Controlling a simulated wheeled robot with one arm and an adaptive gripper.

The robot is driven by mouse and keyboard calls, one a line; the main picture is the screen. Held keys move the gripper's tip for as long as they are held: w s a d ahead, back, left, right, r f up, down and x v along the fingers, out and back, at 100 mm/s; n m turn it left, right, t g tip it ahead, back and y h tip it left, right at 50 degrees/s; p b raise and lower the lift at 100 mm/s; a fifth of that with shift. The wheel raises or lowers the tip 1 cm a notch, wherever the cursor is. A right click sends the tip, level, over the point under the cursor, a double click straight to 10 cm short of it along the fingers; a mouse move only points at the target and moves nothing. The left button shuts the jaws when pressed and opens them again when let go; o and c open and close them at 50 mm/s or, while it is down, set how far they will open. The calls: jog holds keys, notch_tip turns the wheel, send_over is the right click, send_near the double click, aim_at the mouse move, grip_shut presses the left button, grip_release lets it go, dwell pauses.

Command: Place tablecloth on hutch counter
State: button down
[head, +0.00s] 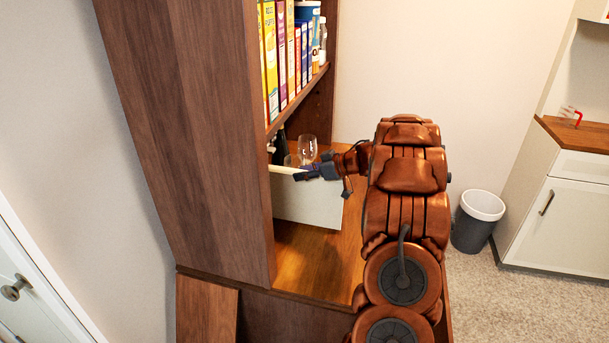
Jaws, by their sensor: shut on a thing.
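The tablecloth (306,203) is a pale, off-white flat piece that hangs down from my gripper, over the hutch counter. My gripper (301,175) is shut on its upper edge. The hutch counter (309,262) is a brown wooden surface below the shelf, and its front part is bare. The cloth's left part is hidden behind the hutch's side panel. I cannot tell whether its lower edge touches the counter.
A wine glass (307,150) and dark bottles stand behind the cloth. Several cereal boxes (281,55) fill the shelf (298,100) above. The tall side panel (215,130) bounds the left. A trash bin (478,220) and a white cabinet (555,215) stand at right.

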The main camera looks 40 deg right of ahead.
jog(key=shift+f, duration=0.65)
jog(key=c, duration=0.7)
grip_release()
jog(key=b+v, duration=0.1)
jog(key=v, duration=1.1)
jog(key=shift+b, duration=0.4)
